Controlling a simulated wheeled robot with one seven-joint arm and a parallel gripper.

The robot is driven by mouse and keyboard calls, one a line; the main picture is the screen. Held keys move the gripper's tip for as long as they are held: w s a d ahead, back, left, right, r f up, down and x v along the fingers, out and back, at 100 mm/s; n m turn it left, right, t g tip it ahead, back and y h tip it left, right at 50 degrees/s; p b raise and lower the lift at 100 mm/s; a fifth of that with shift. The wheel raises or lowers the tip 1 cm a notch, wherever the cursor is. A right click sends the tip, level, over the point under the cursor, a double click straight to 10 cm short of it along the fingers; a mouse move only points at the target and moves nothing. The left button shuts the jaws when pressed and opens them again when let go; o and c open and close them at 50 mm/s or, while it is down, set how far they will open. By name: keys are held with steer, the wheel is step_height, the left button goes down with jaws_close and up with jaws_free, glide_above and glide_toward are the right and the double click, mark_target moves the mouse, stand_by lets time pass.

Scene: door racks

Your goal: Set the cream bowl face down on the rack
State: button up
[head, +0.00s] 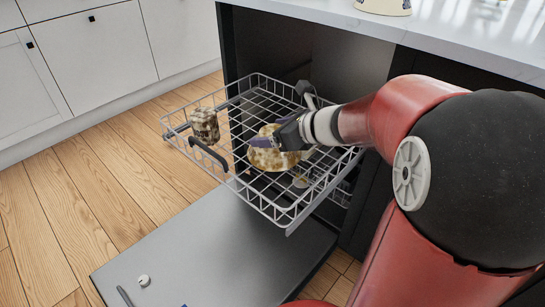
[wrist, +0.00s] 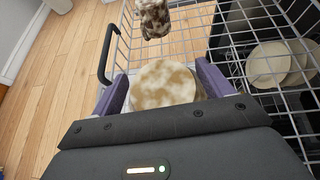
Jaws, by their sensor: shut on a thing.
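The cream bowl (head: 268,159) is mottled with tan patches. My gripper (head: 276,142) is shut on it, over the middle of the wire rack (head: 289,222). In the wrist view the bowl (wrist: 163,84) sits between the two purple fingers of my gripper (wrist: 164,78), with a round mottled surface toward the camera. The gripper hides part of the bowl in the head view. I cannot tell whether the bowl touches the rack wires or which way its opening faces. The pulled-out rack (wrist: 192,14) also shows in the wrist view.
A brown mottled cup (head: 204,125) stands at the rack's left end; it also shows in the wrist view (wrist: 154,18). A dark handle (head: 208,153) is on the rack's front. Pale plates (wrist: 268,63) show at right. The open door (head: 215,260) lies below.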

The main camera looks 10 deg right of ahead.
step_height(320, 180, down, 7)
steer(key=shift+r+b, duration=0.1)
steer(key=shift+b, duration=0.6)
steer(key=o, duration=1.8)
